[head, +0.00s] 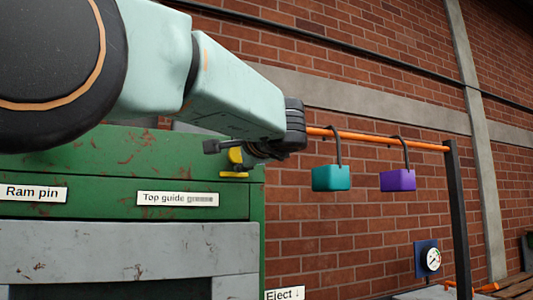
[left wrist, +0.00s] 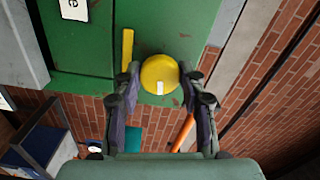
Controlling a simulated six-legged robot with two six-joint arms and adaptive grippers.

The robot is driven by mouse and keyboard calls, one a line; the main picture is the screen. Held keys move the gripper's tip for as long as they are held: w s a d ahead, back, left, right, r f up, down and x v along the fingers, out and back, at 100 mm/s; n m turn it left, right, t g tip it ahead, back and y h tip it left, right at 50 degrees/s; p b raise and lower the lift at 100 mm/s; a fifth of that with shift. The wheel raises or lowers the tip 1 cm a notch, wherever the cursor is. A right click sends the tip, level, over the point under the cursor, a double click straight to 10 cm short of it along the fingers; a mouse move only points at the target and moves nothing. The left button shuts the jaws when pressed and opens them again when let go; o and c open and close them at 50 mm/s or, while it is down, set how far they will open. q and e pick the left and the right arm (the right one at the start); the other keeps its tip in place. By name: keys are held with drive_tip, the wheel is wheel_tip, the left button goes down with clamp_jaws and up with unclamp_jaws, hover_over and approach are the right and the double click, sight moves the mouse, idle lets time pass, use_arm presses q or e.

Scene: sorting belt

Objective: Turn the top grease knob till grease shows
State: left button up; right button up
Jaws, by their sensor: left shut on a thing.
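The top grease knob is a round yellow knob (left wrist: 159,75) with a small white mark on its face, on the green machine housing. In the head view the yellow knob (head: 236,156) shows partly behind my gripper, at the right end of the housing's top, near a label reading "Top guide grease", its last word blurred. My left gripper (left wrist: 157,84) is shut on the knob, one finger on each side. In the head view my left gripper (head: 240,151) reaches it from the upper right. I see no grease around the knob. My right gripper is not in view.
A yellow bar (left wrist: 127,48) sits beside the knob. An orange rail (head: 380,138) carries a teal padlock-like block (head: 331,178) and a purple one (head: 398,180). A gauge (head: 432,259) is at lower right. A "Ram pin" label (head: 32,193) is on the green housing (head: 100,160).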

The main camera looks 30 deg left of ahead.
use_arm(q)
drive_tip(key=shift+r, duration=0.15)
idle(0.3)
drive_tip(key=o, duration=1.1)
drive_tip(key=shift+w, duration=0.15)
drive_tip(key=shift+o, duration=0.2)
drive_tip(key=shift+d, duration=0.1)
